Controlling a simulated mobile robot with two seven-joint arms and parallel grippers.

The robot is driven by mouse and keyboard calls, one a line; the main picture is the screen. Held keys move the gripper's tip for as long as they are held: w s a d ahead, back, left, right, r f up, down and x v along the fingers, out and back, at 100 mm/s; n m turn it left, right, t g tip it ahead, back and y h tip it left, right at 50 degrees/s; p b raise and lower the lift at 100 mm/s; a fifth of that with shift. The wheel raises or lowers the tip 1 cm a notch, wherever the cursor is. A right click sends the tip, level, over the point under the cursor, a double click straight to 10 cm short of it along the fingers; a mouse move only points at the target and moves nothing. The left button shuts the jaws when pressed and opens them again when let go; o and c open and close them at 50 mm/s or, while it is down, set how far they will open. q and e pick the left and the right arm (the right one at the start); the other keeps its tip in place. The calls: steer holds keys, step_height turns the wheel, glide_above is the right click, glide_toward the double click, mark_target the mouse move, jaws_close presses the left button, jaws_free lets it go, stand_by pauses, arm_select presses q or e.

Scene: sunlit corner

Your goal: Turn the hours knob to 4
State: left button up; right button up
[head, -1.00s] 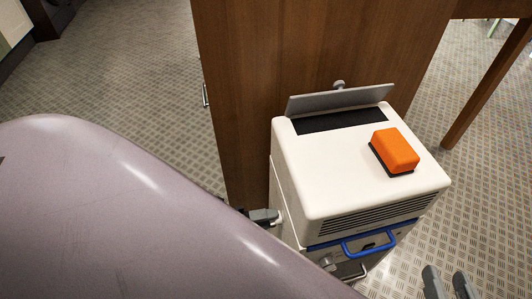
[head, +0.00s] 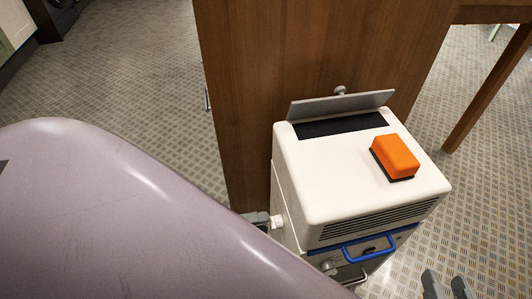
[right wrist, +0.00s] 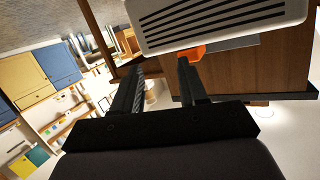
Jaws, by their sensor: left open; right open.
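A white boxy appliance (head: 350,170) stands against a brown wooden cabinet. A small white round knob (head: 277,223) sticks out of its left side. A small grey knob-like part (head: 328,265) shows low on its front panel. No markings are readable, so I cannot tell which is the hours knob or its setting. My left gripper (head: 258,219) is open just left of the side knob, mostly hidden behind my arm. My right gripper (head: 445,287) is open and empty at the bottom right, apart from the appliance; in the right wrist view (right wrist: 157,72) its fingers are spread.
An orange block with a dark base (head: 395,157) lies on the appliance's top, near a raised grey flap (head: 342,104). A blue handle (head: 369,249) crosses the front. The brown wooden cabinet (head: 290,60) stands behind. Patterned floor is clear at left and right.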

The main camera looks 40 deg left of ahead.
arm_select(q)
steer(key=v, duration=0.4)
steer(key=shift+s+a+p, duration=0.2)
steer(key=shift+p, duration=0.1)
